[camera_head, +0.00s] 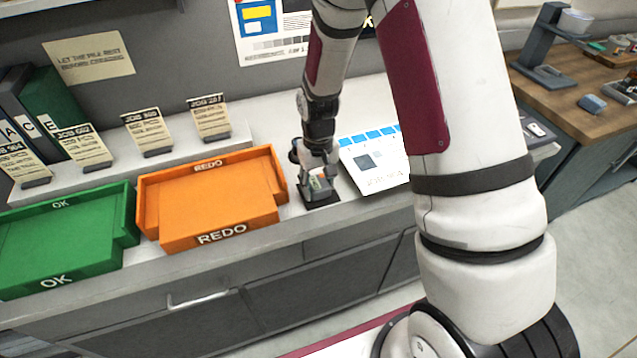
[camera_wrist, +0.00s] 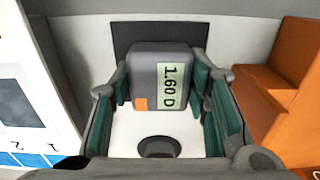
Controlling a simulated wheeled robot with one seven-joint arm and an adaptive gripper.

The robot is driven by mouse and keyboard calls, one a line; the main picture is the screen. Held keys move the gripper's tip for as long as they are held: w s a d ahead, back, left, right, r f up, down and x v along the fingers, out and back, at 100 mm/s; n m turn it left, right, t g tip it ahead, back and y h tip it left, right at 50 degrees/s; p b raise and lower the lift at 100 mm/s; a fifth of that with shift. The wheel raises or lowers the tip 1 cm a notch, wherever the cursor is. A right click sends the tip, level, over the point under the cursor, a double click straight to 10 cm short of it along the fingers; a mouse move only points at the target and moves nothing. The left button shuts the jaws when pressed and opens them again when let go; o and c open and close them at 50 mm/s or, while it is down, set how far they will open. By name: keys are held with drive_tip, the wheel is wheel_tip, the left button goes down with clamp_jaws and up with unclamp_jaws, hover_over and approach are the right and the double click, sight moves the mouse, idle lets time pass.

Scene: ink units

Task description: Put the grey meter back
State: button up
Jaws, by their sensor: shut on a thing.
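The grey meter (camera_wrist: 147,68) has a pale display reading "1.60 D" and an orange patch. My gripper (camera_wrist: 162,90) is shut on it, with a green-padded finger on each side. In the head view my gripper (camera_head: 318,172) points down beside the orange tray, and the meter (camera_head: 320,184) shows small between its fingers. A dark square pad (camera_head: 322,201) lies on the counter under the meter. In the wrist view the pad (camera_wrist: 125,36) shows partly behind the meter. I cannot tell whether the meter touches it.
The orange REDO tray (camera_head: 212,200) stands close left of my gripper, and the green OK tray (camera_head: 65,235) is further left. A white printed sheet (camera_head: 385,165) with blue squares lies just right. Job cards (camera_head: 148,130) stand behind the trays. A dark round spot (camera_wrist: 159,147) shows nearby.

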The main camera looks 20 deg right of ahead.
sight(318, 183)
drive_tip(key=shift+f, duration=0.15)
drive_tip(key=o, duration=1.2)
drive_tip(key=s+r+t, duration=0.1)
drive_tip(key=s+r, duration=0.2)
drive_tip(key=r, duration=0.6)
drive_tip(key=s+r+t+b, duration=0.1)
drive_tip(key=s+r, duration=0.2)
drive_tip(key=r, duration=0.5)
drive_tip(key=s+r+t, duration=0.1)
drive_tip(key=s+r, duration=0.2)
drive_tip(key=r, duration=0.6)
drive_tip(key=s+r+t, duration=0.2)
drive_tip(key=s+r, duration=0.4)
drive_tip(key=s, duration=0.6)
drive_tip(key=shift+s, duration=0.15)
